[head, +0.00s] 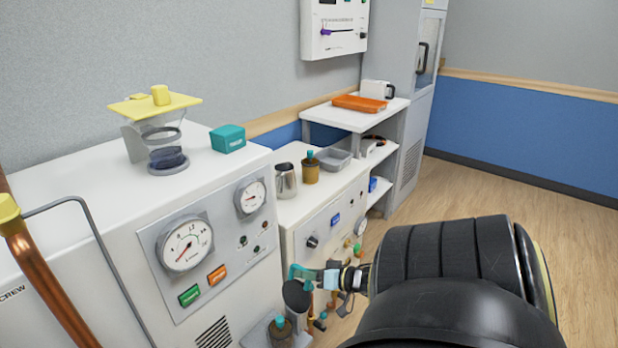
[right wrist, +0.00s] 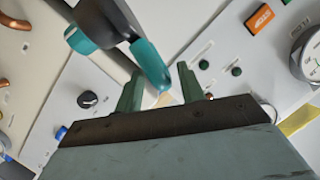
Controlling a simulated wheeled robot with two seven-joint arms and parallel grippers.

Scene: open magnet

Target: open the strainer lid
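A dark grey cylindrical fitting (head: 296,295), which looks like the strainer, stands low at the front of the white machines. A teal handle (head: 299,271) shows at its top. In the right wrist view a dark grey arm-like part ends in a teal tip (right wrist: 151,66), close to my fingers. My right gripper (head: 318,277) is beside the handle. Its two green fingers (right wrist: 160,88) are apart, with the teal tip at or just beyond the gap. Whether they touch it I cannot tell. My left gripper is out of view.
A white machine with gauges (head: 187,243) stands at the left, with a yellow-topped glass vessel (head: 160,135) and a teal box (head: 228,138) on it. A teal-capped bottle (head: 281,328) stands close below the fitting. Wooden floor (head: 480,185) is free at the right.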

